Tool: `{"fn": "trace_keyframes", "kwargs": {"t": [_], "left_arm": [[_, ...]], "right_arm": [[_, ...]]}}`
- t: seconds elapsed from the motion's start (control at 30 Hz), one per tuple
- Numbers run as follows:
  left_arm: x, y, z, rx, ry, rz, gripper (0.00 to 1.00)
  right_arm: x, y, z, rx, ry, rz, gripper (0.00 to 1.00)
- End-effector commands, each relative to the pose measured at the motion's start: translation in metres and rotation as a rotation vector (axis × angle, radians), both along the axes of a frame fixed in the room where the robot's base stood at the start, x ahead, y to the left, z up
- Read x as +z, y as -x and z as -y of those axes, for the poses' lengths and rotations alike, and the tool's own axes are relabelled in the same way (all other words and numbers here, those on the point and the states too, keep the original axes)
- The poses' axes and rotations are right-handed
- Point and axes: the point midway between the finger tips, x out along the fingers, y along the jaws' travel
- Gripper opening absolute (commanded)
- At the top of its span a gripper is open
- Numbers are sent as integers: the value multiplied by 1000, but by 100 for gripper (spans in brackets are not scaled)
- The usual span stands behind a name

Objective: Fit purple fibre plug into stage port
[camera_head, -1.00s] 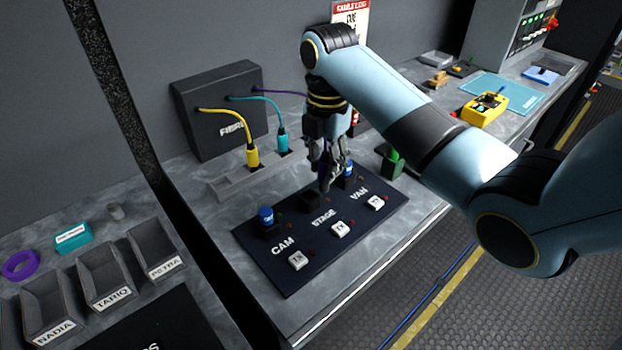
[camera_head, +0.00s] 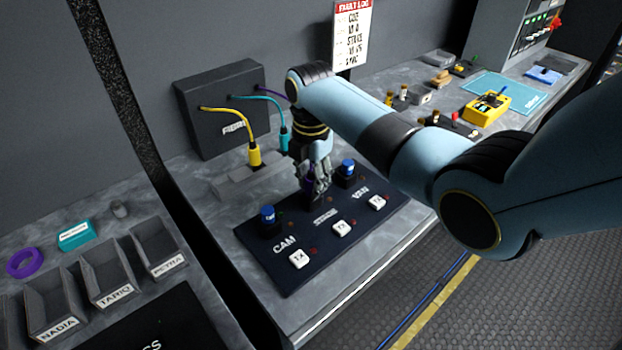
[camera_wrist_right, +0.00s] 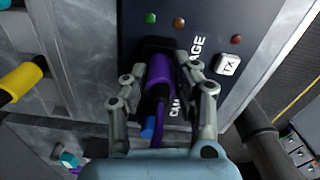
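The purple fibre plug (camera_wrist_right: 159,72) is between the fingers of my right gripper (camera_wrist_right: 168,68), which look closed around its sides. Its front end points into the black stage port (camera_wrist_right: 158,46); I cannot tell how deep it sits. In the head view my right gripper (camera_head: 314,187) is low over the middle of the dark port panel (camera_head: 290,265), and its fingers hide most of the plug and port. My left gripper is not in view.
Blue-capped ports stand on both sides, at CAM (camera_head: 267,214) and VAN (camera_head: 347,167). Yellow (camera_head: 254,154) and teal (camera_head: 284,140) plugs stand in the rack behind, cabled to the fibre box (camera_head: 220,108). White TX buttons (camera_head: 299,258) line the panel's front.

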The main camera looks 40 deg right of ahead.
Motion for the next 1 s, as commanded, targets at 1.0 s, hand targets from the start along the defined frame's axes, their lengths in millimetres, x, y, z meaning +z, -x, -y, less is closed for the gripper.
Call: {"fn": "trace_keyframes", "kwargs": {"t": [1.0], "left_arm": [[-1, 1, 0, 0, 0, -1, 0]], "right_arm": [[107, -2, 0, 0, 0, 3, 49]]}}
